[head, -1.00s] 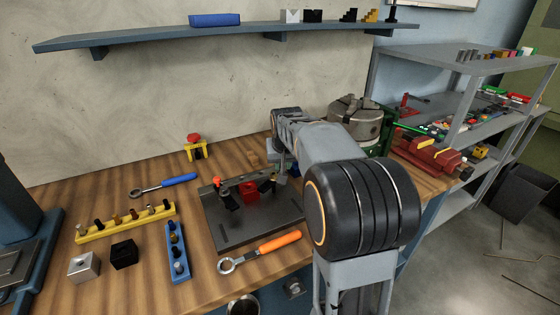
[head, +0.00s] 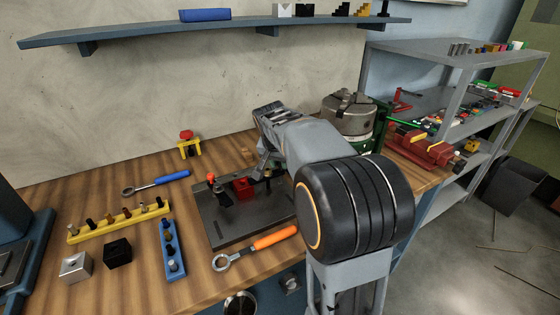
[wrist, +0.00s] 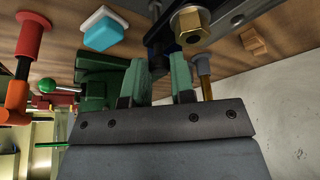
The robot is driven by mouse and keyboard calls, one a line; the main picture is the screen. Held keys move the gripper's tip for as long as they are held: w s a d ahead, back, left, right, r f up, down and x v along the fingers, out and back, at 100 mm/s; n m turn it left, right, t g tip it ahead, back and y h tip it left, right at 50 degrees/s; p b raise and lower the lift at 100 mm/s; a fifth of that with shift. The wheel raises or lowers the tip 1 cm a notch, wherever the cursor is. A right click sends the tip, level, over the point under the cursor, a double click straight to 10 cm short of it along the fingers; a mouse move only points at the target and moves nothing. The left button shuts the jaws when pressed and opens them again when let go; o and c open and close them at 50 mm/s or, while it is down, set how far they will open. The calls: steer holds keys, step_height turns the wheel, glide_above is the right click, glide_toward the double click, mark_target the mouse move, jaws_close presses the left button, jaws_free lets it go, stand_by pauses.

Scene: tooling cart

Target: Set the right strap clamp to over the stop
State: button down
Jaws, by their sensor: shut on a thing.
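The dark fixture plate (head: 222,230) lies on the wooden bench with a red block (head: 243,188) on it. A black clamp with an orange knob (head: 211,178) stands at the plate's left. The right strap clamp is mostly hidden behind my arm in the head view. In the wrist view, my gripper (wrist: 167,72) has its green-padded fingers closed around a dark bar, which looks like the right strap clamp (wrist: 154,38). A brass hex nut (wrist: 190,26) shows beside the fingers. The stop cannot be made out for certain.
An orange-handled wrench (head: 272,239) lies in front of the plate. A blue rack (head: 169,252), a yellow rack (head: 118,222) and a blue-handled wrench (head: 158,184) lie to its left. A grey chuck (head: 348,115) stands behind my arm at the right.

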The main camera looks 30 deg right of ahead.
steer(key=c, duration=1.3)
jaws_free()
steer(key=shift+o, duration=0.2)
steer(key=p+v, duration=0.1)
steer(key=v, duration=1.3)
steer(key=shift+d, duration=0.1)
steer(key=shift+f, duration=0.1)
